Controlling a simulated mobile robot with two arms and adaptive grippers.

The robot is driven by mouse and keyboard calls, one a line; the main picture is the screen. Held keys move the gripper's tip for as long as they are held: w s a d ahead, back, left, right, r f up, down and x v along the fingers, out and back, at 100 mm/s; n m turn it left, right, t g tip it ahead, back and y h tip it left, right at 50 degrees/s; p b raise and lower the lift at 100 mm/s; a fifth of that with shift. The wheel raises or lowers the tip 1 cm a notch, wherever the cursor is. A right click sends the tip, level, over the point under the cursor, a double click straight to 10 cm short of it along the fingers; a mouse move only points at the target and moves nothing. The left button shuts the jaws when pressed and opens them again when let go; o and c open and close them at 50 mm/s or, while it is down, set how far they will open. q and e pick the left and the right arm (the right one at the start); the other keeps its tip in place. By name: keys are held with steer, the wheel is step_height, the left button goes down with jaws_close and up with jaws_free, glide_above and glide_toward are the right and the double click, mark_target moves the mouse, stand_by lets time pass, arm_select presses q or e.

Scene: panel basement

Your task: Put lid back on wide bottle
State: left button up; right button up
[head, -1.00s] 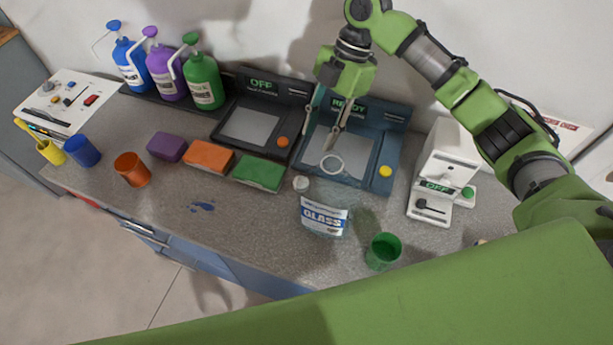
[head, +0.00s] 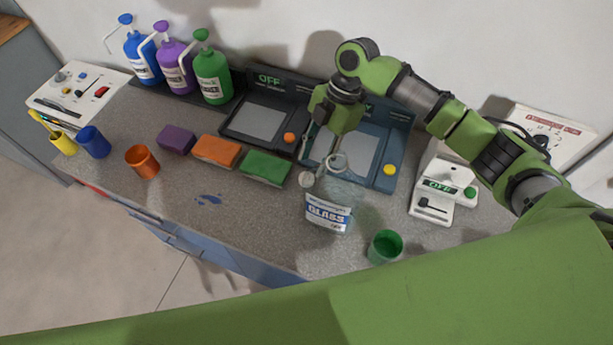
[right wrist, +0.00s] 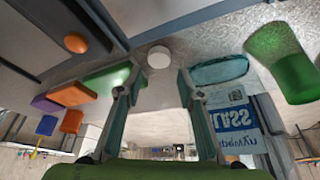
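The wide bottle (head: 329,215) is clear with a white and blue label reading GLASS. It stands upright on the counter with its round mouth (head: 337,162) open. In the right wrist view the bottle (right wrist: 236,122) is to the right of the fingers. The small round white lid (head: 306,180) lies on the counter just left of the bottle. In the right wrist view the lid (right wrist: 159,57) shows between and beyond the two spread fingertips. My right gripper (head: 312,167) is open and empty above the lid, beside the bottle's neck. My left gripper is not in view.
A green cup (head: 385,247) stands right of the bottle. A green sponge (head: 265,167) lies left of the lid. Dark panel devices (head: 257,120) and a white device (head: 440,190) stand behind and to the right. Free counter lies in front of the sponges.

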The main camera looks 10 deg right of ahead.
steer(key=shift+s+a+f+p, duration=0.1)
steer(key=shift+a+f+p, duration=0.05)
steer(key=shift+f+p, duration=0.3)
steer(key=p+x, duration=0.1)
steer(key=x, duration=0.2)
steer(key=shift+f, duration=0.3)
steer(key=shift+f+p, duration=0.3)
steer(key=shift+f, duration=0.1)
steer(key=c, duration=0.4)
